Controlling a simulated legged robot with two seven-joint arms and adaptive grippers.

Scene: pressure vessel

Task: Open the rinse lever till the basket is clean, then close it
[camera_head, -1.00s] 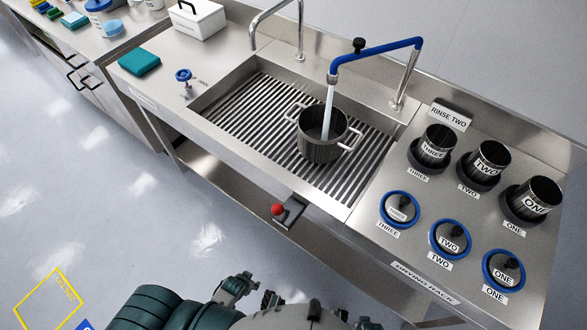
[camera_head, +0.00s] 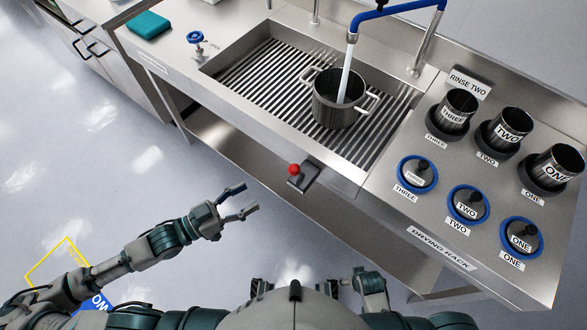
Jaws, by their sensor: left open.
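The basket (camera_head: 333,117) is a dark metal pot-shaped vessel with two light handles, upright on the sink's slatted floor. A water stream (camera_head: 344,72) runs from the blue spout (camera_head: 385,11) into it. I cannot tell how clean it is inside. A lever with a red ball knob (camera_head: 294,170) sits on a dark mount at the sink's front edge. My left gripper (camera_head: 250,199) is open and empty, in front of the counter, left of and below the red knob in the picture, apart from it. I cannot make out my right gripper.
A blue valve handle (camera_head: 196,39) stands left of the sink (camera_head: 213,72). To the right, several labelled dark cups (camera_head: 500,133) stand behind blue-ringed lids (camera_head: 468,205). A teal cloth (camera_head: 149,25) lies at the far left. Floor before the counter is clear.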

